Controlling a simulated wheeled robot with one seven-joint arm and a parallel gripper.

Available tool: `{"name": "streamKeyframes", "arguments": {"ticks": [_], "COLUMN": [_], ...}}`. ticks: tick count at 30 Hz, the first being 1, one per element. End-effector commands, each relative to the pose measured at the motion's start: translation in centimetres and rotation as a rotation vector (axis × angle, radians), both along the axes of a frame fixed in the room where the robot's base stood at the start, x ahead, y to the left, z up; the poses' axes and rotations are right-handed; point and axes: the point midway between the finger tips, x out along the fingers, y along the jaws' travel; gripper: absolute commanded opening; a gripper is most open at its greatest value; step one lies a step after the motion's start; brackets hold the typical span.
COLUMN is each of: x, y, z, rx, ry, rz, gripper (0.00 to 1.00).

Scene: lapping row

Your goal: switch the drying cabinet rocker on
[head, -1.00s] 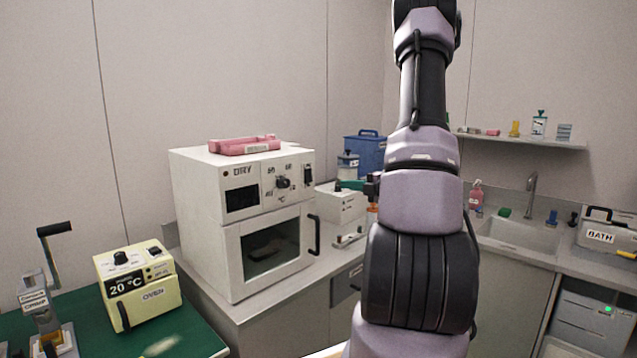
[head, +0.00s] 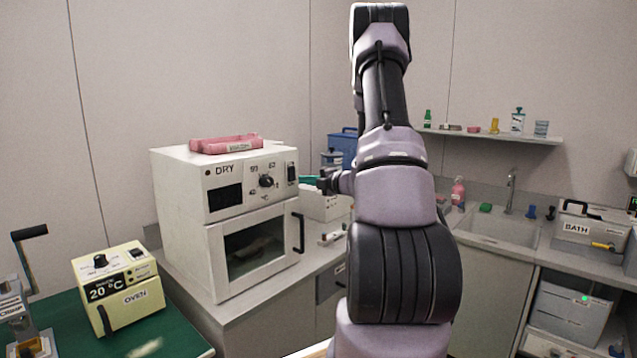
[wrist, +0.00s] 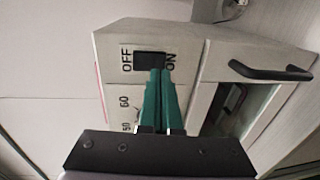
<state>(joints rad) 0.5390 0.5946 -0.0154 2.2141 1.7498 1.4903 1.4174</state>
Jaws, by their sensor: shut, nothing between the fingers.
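The white drying cabinet (head: 178,195), marked DRY, stands on the grey counter. Its black rocker (head: 292,173) is at the upper right of the front panel. In the wrist view the rocker (wrist: 149,61) sits between the labels OFF and ON. My gripper (head: 303,180) has green fingers, shut with nothing between them, just right of the rocker. In the wrist view my gripper's fingertips (wrist: 161,72) overlap the rocker's edge on the ON side. I cannot tell whether they touch it, nor which way the rocker is tipped.
The cabinet's dark door handle (head: 300,233) sticks out below the panel. A round knob (head: 266,181) is left of the rocker. A pink tray (head: 225,144) lies on top. A yellow oven controller (head: 118,285) stands on the green mat at left.

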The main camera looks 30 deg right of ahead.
Motion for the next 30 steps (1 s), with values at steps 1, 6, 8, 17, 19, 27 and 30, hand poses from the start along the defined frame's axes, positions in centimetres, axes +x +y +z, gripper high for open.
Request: {"name": "streamKeyframes", "arguments": {"ticks": [1,6,8,17,19,27,30], "x": [0.8,2.3,2.6,2.8,2.8,3.2,3.1], "y": [0.3,0.9,0.9,1.0,1.0,1.2,1.1], "z": [-0.1,-0.3,-0.4,-0.4,-0.4,-0.5,-0.5], "rx": [0.000,0.000,-0.001,0.000,0.000,-0.001,0.000], "ry": [-0.001,-0.001,0.000,0.000,0.000,0.000,-0.001], "rz": [0.003,0.001,0.000,0.000,0.000,0.001,0.001], "gripper": [0.00,0.00,0.00,0.00,0.00,0.00,0.00]}}
